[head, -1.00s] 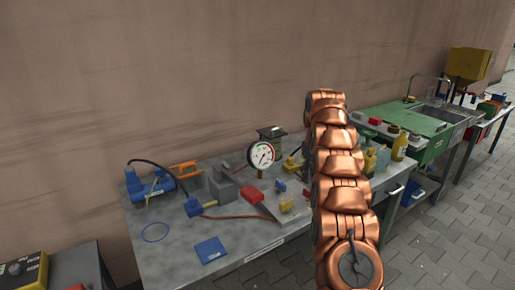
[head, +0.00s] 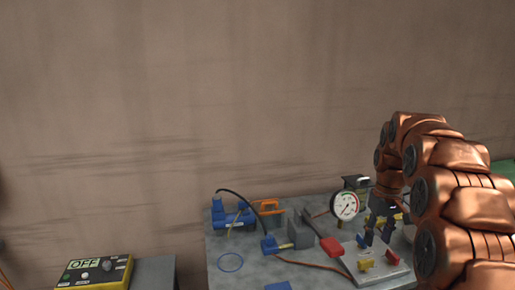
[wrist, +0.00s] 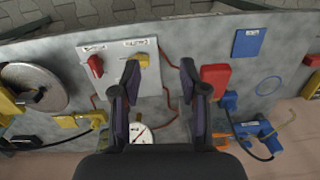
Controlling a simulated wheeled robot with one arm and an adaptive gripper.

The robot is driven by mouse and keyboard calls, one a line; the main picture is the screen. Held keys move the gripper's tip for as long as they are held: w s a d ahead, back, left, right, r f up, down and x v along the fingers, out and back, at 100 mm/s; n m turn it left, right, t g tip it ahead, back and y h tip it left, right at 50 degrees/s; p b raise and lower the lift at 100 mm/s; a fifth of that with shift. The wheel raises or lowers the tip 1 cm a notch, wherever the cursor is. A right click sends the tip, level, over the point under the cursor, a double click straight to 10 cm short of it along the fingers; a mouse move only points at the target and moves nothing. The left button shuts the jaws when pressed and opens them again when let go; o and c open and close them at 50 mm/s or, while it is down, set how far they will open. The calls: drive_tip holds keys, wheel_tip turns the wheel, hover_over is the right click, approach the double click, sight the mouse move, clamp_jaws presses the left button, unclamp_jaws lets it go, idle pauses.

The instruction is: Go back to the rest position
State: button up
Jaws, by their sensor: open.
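My gripper (head: 378,228) is at the end of my copper-coloured arm, above the right part of the grey bench (head: 222,250). In the wrist view my gripper (wrist: 157,85) is open, its two dark fingers apart with nothing between them. Below it is a pale plate (wrist: 120,65) with a red valve handle (wrist: 95,66) and a yellow one (wrist: 141,60). The round dial gauge (head: 345,205) stands beside the gripper; its face is partly hidden by the gripper in the wrist view.
A red block (wrist: 215,78), a blue square (wrist: 249,42), a blue pump-like tool (head: 232,214) and a grey vice-like block (head: 300,230) are on the bench. A yellow box marked OFF (head: 95,271) stands at the lower left. The wall is close behind.

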drive_tip(key=s+a+r+p, duration=0.1)
drive_tip(key=s+a+r, duration=0.1)
drive_tip(key=s+a, duration=0.45)
drive_tip(key=s+a+r+p, duration=0.1)
drive_tip(key=s+a+r, duration=0.15)
drive_tip(key=s, duration=0.75)
drive_tip(key=s+a+f+m+p, duration=0.1)
drive_tip(key=s+a+f, duration=0.1)
drive_tip(key=s, duration=0.8)
drive_tip(key=s+a+f+m+g+p, duration=0.1)
drive_tip(key=s+a+f+p, duration=0.1)
drive_tip(key=s, duration=0.8)
drive_tip(key=shift+s+a+f, duration=0.25)
drive_tip(key=shift+s+f, duration=0.05)
drive_tip(key=shift+f, duration=0.2)
drive_tip(key=shift+w, duration=0.1)
